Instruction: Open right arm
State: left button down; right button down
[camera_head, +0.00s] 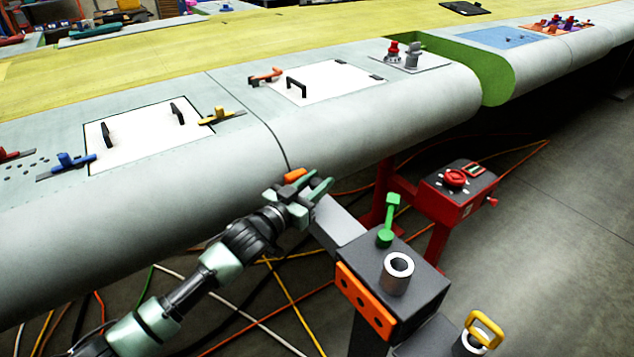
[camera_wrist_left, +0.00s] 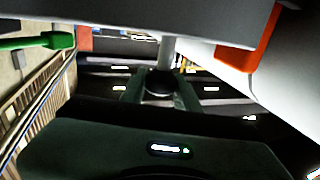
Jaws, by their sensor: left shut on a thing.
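A grey swing arm (camera_head: 338,224) reaches from a dark box (camera_head: 415,272) toward the wing's lower edge. The wide grey bar across the top of the left wrist view (camera_wrist_left: 150,22) looks like this arm. An orange pad (camera_head: 295,175) is at its wing end and also shows in the left wrist view (camera_wrist_left: 262,45). My left gripper (camera_head: 318,188) is at this end of the arm, shut on a grey post (camera_wrist_left: 167,52) that stands between its fingers. The wing's curved edge (camera_head: 200,180) is just behind the gripper. My right gripper is not in view.
The box carries a green lever (camera_head: 389,220), a metal socket (camera_head: 397,272) and an orange plate (camera_head: 364,300). A yellow handle (camera_head: 484,328) is at the lower right. A red stand (camera_head: 455,205) with a red knob is behind. Cables lie under the wing; the right floor is clear.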

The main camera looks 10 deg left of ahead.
pick_arm(q)
jog(key=shift+s+d+f, duration=0.1)
jog(key=shift+s+d, duration=0.2)
jog(key=shift+d, duration=0.1)
jog(key=p, duration=0.3)
send_over(341, 226)
jog(key=shift+w, duration=0.1)
jog(key=c, duration=1)
grip_release()
jog(key=shift+c, duration=0.2)
jog(key=b+v, duration=0.1)
jog(key=v, duration=0.6)
jog(key=shift+s+a+b, duration=0.15)
jog(key=shift+s+b, duration=0.2)
jog(key=shift+s, duration=0.05)
